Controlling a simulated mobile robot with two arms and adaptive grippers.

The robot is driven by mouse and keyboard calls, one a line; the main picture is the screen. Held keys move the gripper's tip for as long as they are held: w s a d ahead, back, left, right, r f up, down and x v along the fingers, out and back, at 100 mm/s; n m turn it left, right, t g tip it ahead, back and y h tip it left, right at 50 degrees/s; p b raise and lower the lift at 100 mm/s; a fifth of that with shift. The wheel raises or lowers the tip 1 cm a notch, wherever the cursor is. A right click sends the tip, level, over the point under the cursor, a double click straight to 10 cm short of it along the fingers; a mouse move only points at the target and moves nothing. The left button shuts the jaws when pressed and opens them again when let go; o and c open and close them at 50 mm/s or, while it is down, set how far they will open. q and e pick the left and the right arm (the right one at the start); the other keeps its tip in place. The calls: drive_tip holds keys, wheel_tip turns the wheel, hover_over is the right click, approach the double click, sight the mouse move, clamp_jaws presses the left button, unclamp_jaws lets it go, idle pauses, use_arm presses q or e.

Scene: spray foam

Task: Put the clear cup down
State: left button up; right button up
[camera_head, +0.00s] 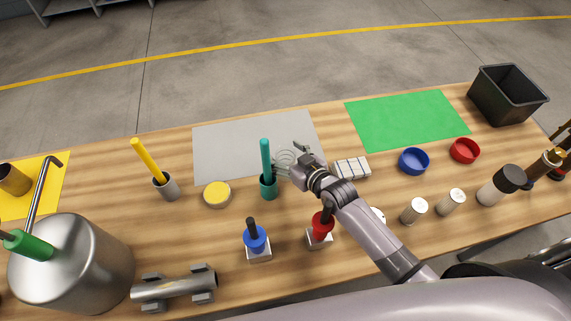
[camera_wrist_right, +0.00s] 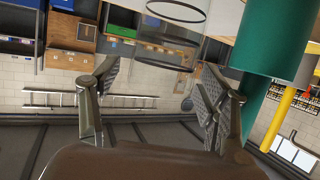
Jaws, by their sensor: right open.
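The clear cup (camera_head: 284,157) stands at the front part of the grey mat (camera_head: 235,148), its see-through rim just visible beside my right gripper (camera_head: 291,160). The right gripper is open, with its fingers apart close to the cup; part of the cup is hidden by them. I cannot tell whether the fingers touch the cup. My left gripper is not in view.
A teal cup with a teal stick (camera_head: 268,185) stands close to the left of the right gripper. A white striped block (camera_head: 352,168) lies to its right. The green mat (camera_head: 405,120) is clear.

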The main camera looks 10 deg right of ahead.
drive_tip(key=shift+c, duration=0.3)
drive_tip(key=c, duration=1.2)
drive_tip(key=shift+r, duration=0.15)
